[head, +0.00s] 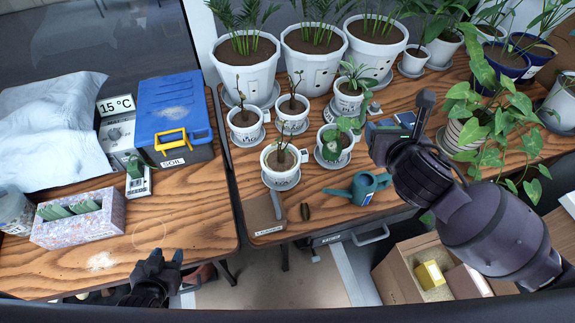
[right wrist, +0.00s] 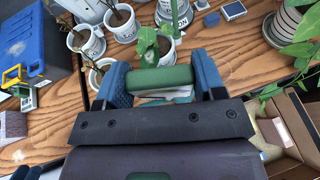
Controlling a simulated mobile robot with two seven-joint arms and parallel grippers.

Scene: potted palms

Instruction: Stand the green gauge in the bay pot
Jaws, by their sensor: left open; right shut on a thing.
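My right gripper (right wrist: 163,80) is shut on a green gauge (right wrist: 162,76), a rounded green bar with a pale part below, between its blue fingers. In the head view my right gripper (head: 384,146) hangs right of the small pots, and I cannot make out the gauge there. Small white labelled pots with seedlings stand on saucers: a front pot (head: 281,176), a leafy pot (head: 335,150), a left pot (head: 246,128) and others behind. The labels are too small to read, so I cannot tell which is the bay pot. My left gripper (head: 164,257) is open and empty at the left table's front edge.
A teal watering can (head: 366,187) stands near the front edge below my right gripper. Large palm pots (head: 247,73) line the back. A blue-lidded soil bin (head: 172,105) and a speckled box (head: 80,222) stand on the left table. A trailing plant (head: 480,125) is at right.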

